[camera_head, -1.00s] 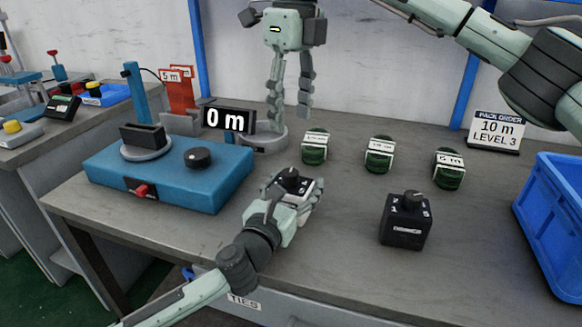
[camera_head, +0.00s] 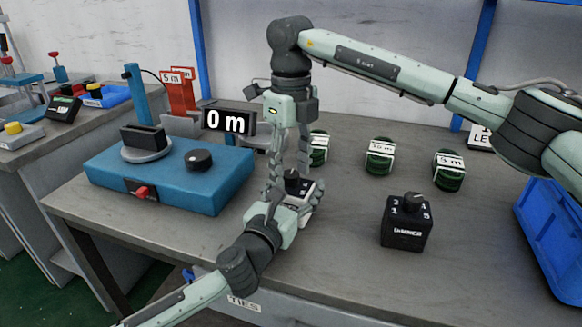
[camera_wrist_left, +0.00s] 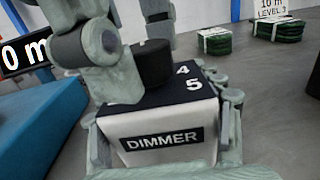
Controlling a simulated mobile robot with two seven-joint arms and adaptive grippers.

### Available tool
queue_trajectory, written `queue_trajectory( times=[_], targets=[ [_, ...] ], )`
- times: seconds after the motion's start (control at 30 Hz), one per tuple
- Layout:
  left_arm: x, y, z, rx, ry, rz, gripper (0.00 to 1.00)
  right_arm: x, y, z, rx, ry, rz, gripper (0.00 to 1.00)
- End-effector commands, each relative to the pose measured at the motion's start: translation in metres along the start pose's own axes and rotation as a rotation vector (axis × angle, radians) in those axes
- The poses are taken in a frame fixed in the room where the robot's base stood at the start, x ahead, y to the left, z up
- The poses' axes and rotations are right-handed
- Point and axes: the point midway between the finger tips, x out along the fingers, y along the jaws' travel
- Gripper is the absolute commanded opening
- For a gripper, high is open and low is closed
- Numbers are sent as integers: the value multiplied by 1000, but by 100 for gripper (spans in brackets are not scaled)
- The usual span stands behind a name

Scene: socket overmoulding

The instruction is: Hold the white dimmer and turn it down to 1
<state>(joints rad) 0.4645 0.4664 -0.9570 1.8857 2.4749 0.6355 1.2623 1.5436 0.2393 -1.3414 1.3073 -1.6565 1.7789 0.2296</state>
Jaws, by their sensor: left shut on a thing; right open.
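The white dimmer (camera_wrist_left: 165,140) is a white box with a dark top, a black knob (camera_wrist_left: 153,64) and printed numbers; 4 and 5 show in the left wrist view. In the head view the dimmer (camera_head: 304,190) stands on the table. My left gripper (camera_head: 290,206) is shut on its sides. My right gripper (camera_head: 289,177) points down from above, its open fingers at the knob; in the left wrist view its fingers (camera_wrist_left: 130,60) show beside and behind the knob. Whether they touch it, I cannot tell. The knob's pointer is hidden.
A black dimmer (camera_head: 406,222) stands to the right. Several green coils (camera_head: 380,157) with white labels sit behind. A blue machine (camera_head: 170,175) with a "0 m" display (camera_head: 228,120) is at left. A blue crate (camera_head: 556,240) is at the right edge.

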Motion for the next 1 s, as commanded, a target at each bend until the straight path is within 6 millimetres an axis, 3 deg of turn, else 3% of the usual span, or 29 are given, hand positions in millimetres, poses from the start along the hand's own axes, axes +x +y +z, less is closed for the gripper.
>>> queue_trajectory(
  times=[0.17,0.57,1.0],
  targets=[
    [0,0,0,0,0,0,33,0,0,0,0,0,0,50],
    [0,0,0,1,0,0,33,0,0,0,0,0,0,1],
    [0,0,0,1,0,0,33,-1,0,0,-94,0,0,0]
  ],
)
